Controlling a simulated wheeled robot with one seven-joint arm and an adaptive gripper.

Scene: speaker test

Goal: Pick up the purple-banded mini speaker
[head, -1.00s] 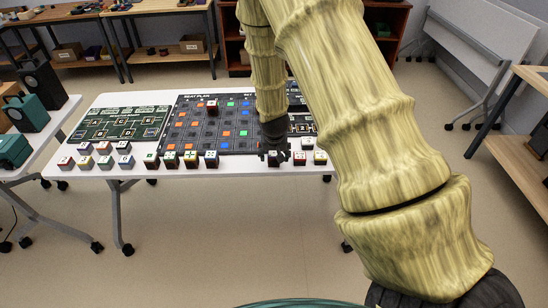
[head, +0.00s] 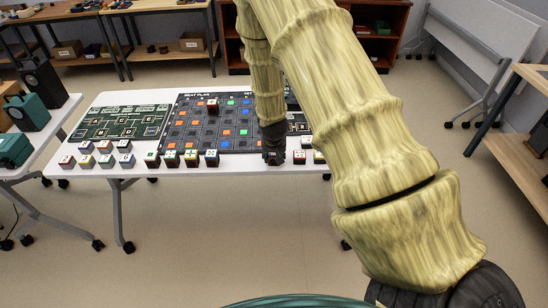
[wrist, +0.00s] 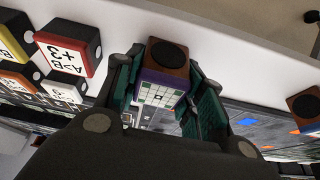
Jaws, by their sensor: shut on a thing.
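A mini speaker (wrist: 163,78) with a brown side bearing a round black cone, a purple band and a white-and-green gridded face sits between my gripper's fingers in the wrist view. My gripper (wrist: 165,98) is shut on it, one green-padded finger on each side. In the head view my gripper (head: 273,155) points down at the front edge of the white table, near the right end of the row of small cubes. The held speaker is mostly hidden there, and I cannot tell whether it touches the table.
Small cubes line the front of the white table (head: 240,172), one (head: 299,157) just right of my gripper. The wrist view shows a red-banded cube (wrist: 68,48) at left and a brown cube (wrist: 305,104) at right. A dark gridded board (head: 185,125) lies behind the row.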

